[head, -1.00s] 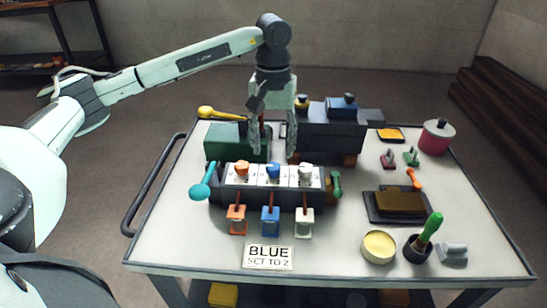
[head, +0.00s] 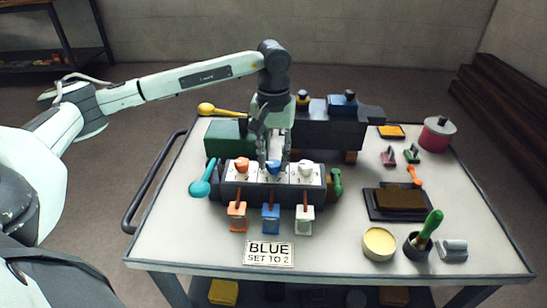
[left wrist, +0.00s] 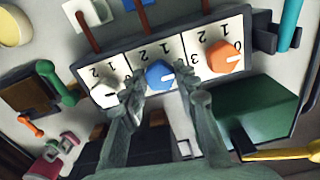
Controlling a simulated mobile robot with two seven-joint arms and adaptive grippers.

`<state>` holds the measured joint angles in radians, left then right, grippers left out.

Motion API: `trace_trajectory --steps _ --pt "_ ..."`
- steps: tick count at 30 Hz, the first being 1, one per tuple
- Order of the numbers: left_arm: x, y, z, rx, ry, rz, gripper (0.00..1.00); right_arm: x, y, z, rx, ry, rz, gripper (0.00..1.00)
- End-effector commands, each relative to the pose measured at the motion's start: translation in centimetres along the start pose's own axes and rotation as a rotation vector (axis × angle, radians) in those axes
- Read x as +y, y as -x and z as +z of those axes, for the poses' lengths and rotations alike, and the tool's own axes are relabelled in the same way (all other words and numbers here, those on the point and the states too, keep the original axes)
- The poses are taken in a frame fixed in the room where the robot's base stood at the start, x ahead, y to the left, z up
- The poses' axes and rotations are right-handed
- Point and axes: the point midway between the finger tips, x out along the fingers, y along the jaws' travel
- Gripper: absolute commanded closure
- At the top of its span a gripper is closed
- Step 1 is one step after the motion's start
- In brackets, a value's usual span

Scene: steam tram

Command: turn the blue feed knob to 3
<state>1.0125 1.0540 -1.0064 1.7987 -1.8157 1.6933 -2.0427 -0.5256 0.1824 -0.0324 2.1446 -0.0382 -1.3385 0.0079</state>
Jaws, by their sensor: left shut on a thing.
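The blue feed knob (head: 273,169) is the middle one of three knobs on a dark box with white dial plates. It also shows in the left wrist view (left wrist: 158,75), with the digits 1 and 2 readable beside it; I cannot tell exactly which number it points to. My left gripper (head: 274,160) comes down from above with its fingers on both sides of the blue knob, shut on it. In the left wrist view the fingertips (left wrist: 158,78) flank the knob and hide part of its dial. My right gripper is not in view.
An orange knob (head: 242,165) and a white knob (head: 305,171) stand close on either side. A sign (head: 268,253) reads "BLUE SET TO 2". A green box (head: 222,139) and the dark tram model (head: 340,131) stand behind.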

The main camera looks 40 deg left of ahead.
Motion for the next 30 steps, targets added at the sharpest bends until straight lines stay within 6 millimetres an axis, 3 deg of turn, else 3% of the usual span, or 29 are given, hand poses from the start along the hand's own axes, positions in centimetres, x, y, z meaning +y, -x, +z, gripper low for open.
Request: trace_trajectory --steps 2,14,30 --pt "0.0 0.0 0.0 0.0 0.0 0.001 0.99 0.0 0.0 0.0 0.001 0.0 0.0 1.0" --pt "0.1 -0.1 0.0 0.0 0.083 0.001 0.99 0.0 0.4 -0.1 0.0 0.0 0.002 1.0" --pt "0.1 -0.1 0.0 -0.001 0.545 0.001 0.99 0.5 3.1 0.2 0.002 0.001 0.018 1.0"
